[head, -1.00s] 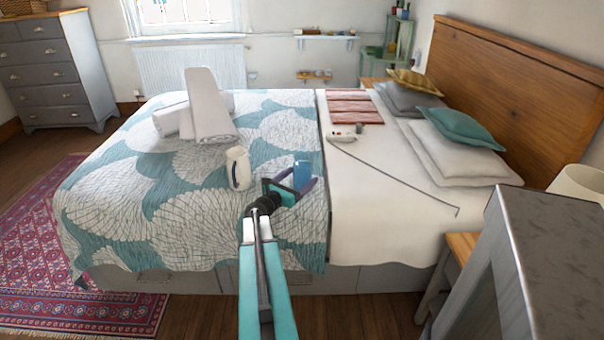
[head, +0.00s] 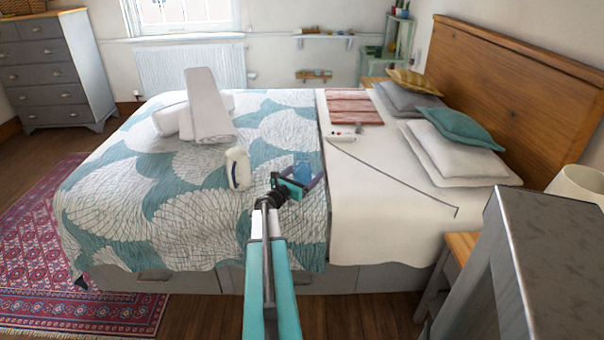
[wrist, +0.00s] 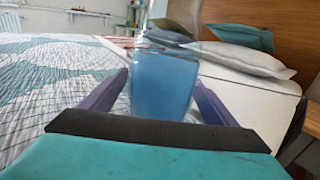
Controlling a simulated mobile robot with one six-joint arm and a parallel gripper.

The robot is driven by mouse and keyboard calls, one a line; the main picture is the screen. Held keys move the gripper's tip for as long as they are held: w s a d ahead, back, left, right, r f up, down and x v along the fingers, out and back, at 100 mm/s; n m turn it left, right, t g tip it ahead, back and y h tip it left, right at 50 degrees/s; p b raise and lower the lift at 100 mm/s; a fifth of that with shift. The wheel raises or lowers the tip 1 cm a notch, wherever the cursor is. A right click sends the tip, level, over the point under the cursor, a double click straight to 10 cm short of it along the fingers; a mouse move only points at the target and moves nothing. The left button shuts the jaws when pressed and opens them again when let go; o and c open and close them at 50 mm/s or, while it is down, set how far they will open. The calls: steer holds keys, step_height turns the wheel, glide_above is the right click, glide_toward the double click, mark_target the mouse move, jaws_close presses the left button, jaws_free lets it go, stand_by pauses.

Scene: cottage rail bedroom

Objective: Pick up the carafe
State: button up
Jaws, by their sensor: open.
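The carafe (head: 302,168) looks like a clear glass vessel with blue liquid in its lower part. It stands on the patterned quilt near the edge of the white sheet. In the wrist view the carafe (wrist: 165,85) is upright and fills the middle, its clear upper part blurred against the background. My gripper (head: 300,177) is open, with its dark purple fingers on either side of the carafe. In the wrist view my gripper (wrist: 161,82) shows a gap beside the right finger; contact on the left cannot be told. The carafe's base is hidden behind the gripper's dark bar.
A cream jug-like container (head: 237,168) stands on the quilt left of my gripper. Rolled white towels (head: 208,110) lie farther back. A thin dark rod (head: 400,178) lies across the white sheet on the right. Pillows (head: 462,160) rest by the wooden headboard (head: 515,90).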

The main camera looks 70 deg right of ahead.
steer(key=shift+s+d, duration=0.1)
steer(key=shift+d, duration=0.55)
steer(key=c, duration=1.7)
